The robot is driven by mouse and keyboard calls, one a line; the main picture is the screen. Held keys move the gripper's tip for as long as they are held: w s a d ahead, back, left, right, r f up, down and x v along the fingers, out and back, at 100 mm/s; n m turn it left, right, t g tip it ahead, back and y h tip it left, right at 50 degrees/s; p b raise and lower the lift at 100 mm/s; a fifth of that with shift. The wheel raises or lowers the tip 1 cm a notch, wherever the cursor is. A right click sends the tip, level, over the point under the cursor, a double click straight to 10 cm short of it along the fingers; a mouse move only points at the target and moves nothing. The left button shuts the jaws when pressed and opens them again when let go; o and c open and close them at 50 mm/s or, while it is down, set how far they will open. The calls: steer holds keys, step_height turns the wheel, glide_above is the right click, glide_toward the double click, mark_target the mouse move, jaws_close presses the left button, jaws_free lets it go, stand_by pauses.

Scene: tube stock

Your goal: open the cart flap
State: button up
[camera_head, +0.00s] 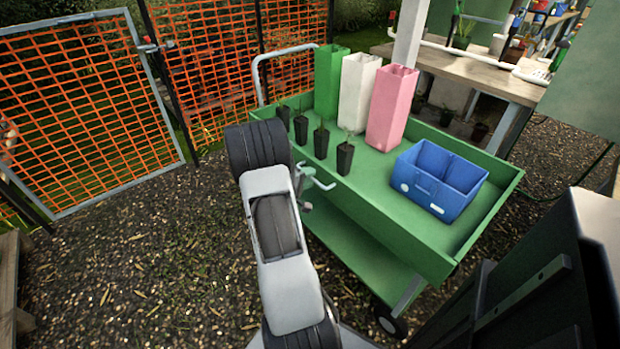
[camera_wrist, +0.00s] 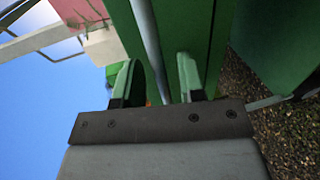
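The green cart (camera_head: 395,215) stands right of the middle in the head view, its long near side wall upright and facing me. I cannot tell for sure which panel is the flap. My gripper (camera_head: 318,177) is at the left end of that near wall, its fingers apart. In the wrist view, my gripper (camera_wrist: 157,70) is open, with a green cart panel (camera_wrist: 185,35) and a grey bar (camera_wrist: 148,40) ahead of its fingers. I cannot tell whether the fingers touch either one. No held thing shows between them.
On the cart are a blue box (camera_head: 437,180), pink (camera_head: 390,108), white (camera_head: 357,92) and green (camera_head: 329,80) tall containers, and several potted seedlings (camera_head: 345,157). An orange mesh fence (camera_head: 85,100) stands at left, a bench (camera_head: 480,75) behind. The gravel at left is clear.

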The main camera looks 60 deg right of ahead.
steer(key=shift+s+d+f, duration=0.1)
steer(key=shift+s+d, duration=0.1)
steer(key=shift+d, duration=0.25)
steer(key=shift+c, duration=0.2)
jaws_close()
